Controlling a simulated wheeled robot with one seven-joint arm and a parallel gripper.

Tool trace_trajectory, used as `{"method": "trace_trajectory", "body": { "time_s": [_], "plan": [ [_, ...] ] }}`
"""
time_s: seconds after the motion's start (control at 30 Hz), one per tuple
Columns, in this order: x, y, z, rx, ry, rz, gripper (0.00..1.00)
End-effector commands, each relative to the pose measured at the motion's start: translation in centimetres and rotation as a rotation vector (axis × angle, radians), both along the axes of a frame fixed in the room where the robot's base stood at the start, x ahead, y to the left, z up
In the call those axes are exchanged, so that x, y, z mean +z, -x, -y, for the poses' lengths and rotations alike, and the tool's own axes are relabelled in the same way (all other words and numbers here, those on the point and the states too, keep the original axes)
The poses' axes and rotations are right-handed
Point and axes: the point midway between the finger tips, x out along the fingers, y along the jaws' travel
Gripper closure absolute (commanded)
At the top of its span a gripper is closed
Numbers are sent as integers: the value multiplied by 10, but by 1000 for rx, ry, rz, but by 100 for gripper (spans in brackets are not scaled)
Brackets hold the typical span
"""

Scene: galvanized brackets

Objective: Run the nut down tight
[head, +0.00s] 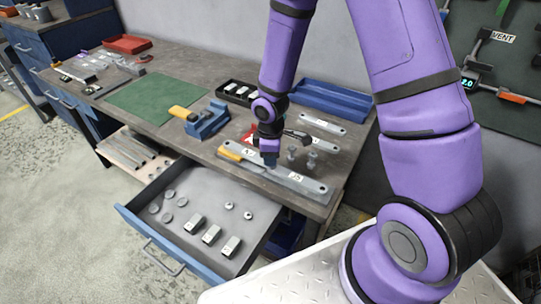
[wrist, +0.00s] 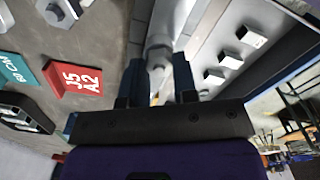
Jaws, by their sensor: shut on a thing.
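My gripper (head: 269,158) points down at the long grey galvanized bracket (head: 312,187) near the bench's front edge. The bracket carries white labels, one reading J5. In the wrist view my gripper (wrist: 157,66) has its dark jaws shut on a grey metal nut (wrist: 158,56), which sits between the fingertips over the bracket. The nut's lower side and the thread under it are hidden, so I cannot tell how far down it sits. In the head view the jaws and wrist hide the nut. A yellow-handled tool (head: 231,154) lies at the bracket's left end.
The open drawer (head: 137,222) below holds discs, small nuts and several blocks. A blue tray (head: 335,112) stands at the back.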

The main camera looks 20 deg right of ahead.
Motion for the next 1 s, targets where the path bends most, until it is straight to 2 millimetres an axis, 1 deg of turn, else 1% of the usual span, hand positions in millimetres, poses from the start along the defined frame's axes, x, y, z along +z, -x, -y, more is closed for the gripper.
{"method": "trace_trajectory", "body": {
  "time_s": [0.17, 0.9, 1.0],
  "plan": [
    [0, 0, 0, -295, 1, 2, 100],
    [-1, 1, -2, -1783, 1, -1, 100],
    [-1, 1, -3, -1944, 1, -2, 100]
  ]
}}
